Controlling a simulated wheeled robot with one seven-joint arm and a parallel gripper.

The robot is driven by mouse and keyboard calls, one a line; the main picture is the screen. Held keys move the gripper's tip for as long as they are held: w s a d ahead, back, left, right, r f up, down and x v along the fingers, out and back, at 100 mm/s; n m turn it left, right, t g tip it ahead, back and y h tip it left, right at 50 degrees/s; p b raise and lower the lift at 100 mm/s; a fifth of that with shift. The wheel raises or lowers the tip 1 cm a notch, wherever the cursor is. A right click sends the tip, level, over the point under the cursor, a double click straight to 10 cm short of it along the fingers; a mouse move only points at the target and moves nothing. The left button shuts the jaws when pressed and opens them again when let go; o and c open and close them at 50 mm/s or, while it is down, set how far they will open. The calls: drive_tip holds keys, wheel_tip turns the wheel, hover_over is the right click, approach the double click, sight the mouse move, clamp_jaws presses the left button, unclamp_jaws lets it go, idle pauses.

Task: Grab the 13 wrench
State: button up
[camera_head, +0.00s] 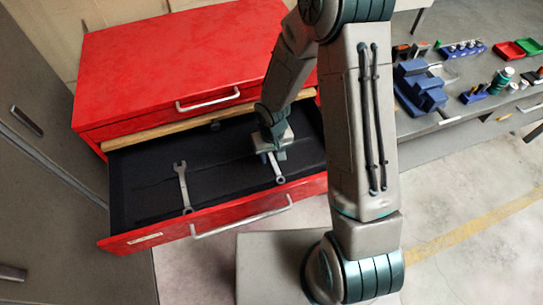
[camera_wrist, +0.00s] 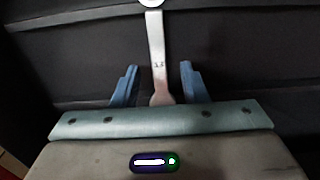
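A silver wrench (camera_head: 277,172) lies on the black floor of the open red drawer, partly hidden under my gripper. In the wrist view this wrench (camera_wrist: 155,45) runs between the two blue fingers and carries a small mark that may read 13. My gripper (camera_wrist: 158,85) is open, with a clear gap between each finger and the wrench handle. In the head view my gripper (camera_head: 277,146) is low inside the drawer, over the wrench's far end. A second silver wrench (camera_head: 183,185) lies to the left in the same drawer; its size mark cannot be read.
The open drawer (camera_head: 145,238) has a front wall with a handle, and the red cabinet (camera_head: 185,60) rises behind it. A workbench (camera_head: 440,120) on the right holds a blue vise (camera_head: 420,88) and several small bins and tools. The drawer floor between the wrenches is clear.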

drive_tip(key=shift+f+b, duration=0.25)
drive_tip(key=shift+b, duration=0.2)
idle(0.5)
clamp_jaws()
